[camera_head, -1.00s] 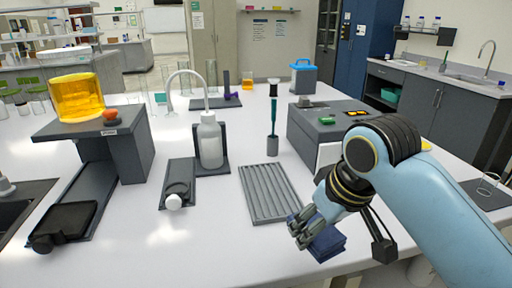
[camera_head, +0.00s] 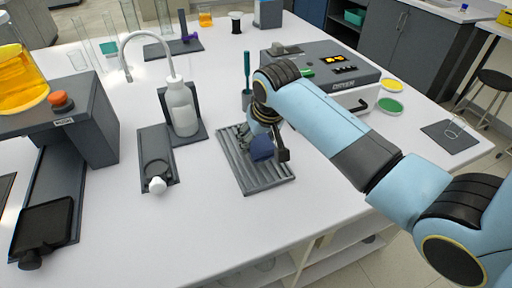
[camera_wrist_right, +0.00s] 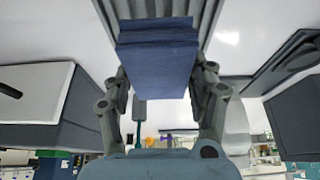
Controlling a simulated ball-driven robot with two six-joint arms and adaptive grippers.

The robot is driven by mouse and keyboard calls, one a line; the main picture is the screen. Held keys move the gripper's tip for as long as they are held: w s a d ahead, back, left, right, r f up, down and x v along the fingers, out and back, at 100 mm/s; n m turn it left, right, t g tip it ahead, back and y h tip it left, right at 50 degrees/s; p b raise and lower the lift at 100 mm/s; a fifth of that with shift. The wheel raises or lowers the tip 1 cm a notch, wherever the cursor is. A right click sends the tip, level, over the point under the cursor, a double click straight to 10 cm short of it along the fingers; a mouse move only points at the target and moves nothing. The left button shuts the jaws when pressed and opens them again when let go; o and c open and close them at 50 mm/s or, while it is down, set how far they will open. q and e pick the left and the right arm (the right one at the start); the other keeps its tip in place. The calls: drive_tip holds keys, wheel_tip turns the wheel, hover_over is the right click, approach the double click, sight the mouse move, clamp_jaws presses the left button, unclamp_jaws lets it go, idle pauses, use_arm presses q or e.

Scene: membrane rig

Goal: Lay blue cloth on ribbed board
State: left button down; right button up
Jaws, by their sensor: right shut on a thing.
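The blue cloth (camera_head: 262,149) is a folded dark blue pad. My right gripper (camera_head: 255,133) is shut on it, and in the right wrist view the cloth (camera_wrist_right: 158,52) sits between the two fingers. The ribbed board (camera_head: 240,170) is a grey grooved plate lying flat on the white bench. Gripper and cloth are over the middle of the board; whether the cloth touches the ribs cannot be told. In the right wrist view the ribbed board (camera_wrist_right: 207,12) shows behind the cloth. My left gripper is not in view.
A white bottle (camera_head: 182,108) on a dark stand is left of the board. A grey box with buttons (camera_head: 325,70) and a green stirrer holder (camera_head: 247,98) stand behind. A dark slide with a white knob (camera_head: 157,165) lies left. The bench front is clear.

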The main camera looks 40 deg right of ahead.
drive_tip(key=shift+w+f, duration=0.2)
wheel_tip(320, 180, down, 3)
drive_tip(key=shift+f, duration=0.4)
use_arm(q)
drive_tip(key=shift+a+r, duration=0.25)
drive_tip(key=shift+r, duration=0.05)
use_arm(e)
drive_tip(key=shift+s, duration=0.1)
drive_tip(key=o, duration=1)
drive_tip(key=shift+f, duration=0.15)
drive_tip(key=shift+r+p, duration=0.2)
drive_tip(key=shift+p, duration=0.1)
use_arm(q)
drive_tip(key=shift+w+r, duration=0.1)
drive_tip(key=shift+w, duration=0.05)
use_arm(e)
drive_tip(key=v, duration=1.2)
